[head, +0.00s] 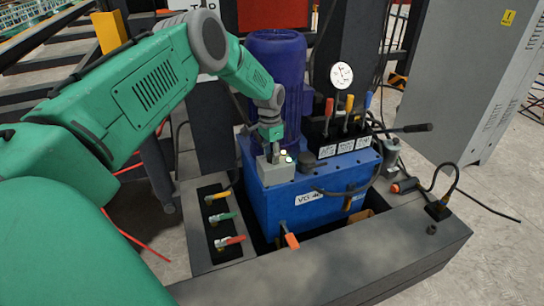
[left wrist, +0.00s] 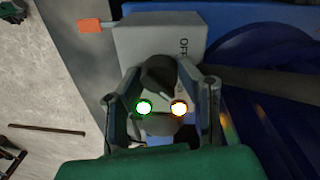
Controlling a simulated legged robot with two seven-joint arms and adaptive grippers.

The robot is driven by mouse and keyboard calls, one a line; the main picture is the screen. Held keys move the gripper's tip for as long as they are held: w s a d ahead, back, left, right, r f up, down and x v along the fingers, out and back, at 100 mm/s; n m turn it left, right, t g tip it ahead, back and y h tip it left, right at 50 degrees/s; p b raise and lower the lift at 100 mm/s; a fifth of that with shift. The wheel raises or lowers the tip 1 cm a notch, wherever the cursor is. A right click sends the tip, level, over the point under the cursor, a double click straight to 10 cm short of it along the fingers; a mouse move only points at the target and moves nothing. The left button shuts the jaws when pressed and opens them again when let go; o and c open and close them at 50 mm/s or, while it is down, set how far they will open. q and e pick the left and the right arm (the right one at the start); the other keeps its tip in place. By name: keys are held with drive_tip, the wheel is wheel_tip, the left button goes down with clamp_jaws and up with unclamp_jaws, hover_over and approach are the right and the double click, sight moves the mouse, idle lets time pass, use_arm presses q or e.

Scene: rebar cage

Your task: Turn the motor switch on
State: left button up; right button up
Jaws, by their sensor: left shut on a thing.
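The motor switch is a grey box (head: 275,173) on the front left corner of the blue hydraulic unit (head: 305,200). In the left wrist view the box (left wrist: 150,35) carries "OFF" lettering, partly hidden, and a dark round knob (left wrist: 158,74). A green light (left wrist: 144,107) and an orange light (left wrist: 179,107) glow at the knob. My left gripper (head: 273,150) reaches down over the box. In the left wrist view its fingers (left wrist: 160,98) stand on both sides of the knob, shut on it. The fingers hide part of the box. My right gripper is not in view.
A blue-purple motor (head: 275,70) stands just behind the switch. Levers with coloured handles (head: 347,105) and a gauge (head: 342,75) are to the right. Coloured valves (head: 222,217) sit at left in the dark tray rim (head: 330,275). A grey cabinet (head: 470,80) stands at far right.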

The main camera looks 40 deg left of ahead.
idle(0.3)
use_arm(q)
drive_tip(key=o, duration=1.1)
drive_tip(key=shift+a+f, duration=0.1)
drive_tip(key=shift+o, duration=0.2)
wheel_tip(320, 180, up, 12)
drive_tip(key=shift+w+a, duration=0.2)
drive_tip(key=shift+a, duration=0.2)
drive_tip(key=shift+f, duration=0.1)
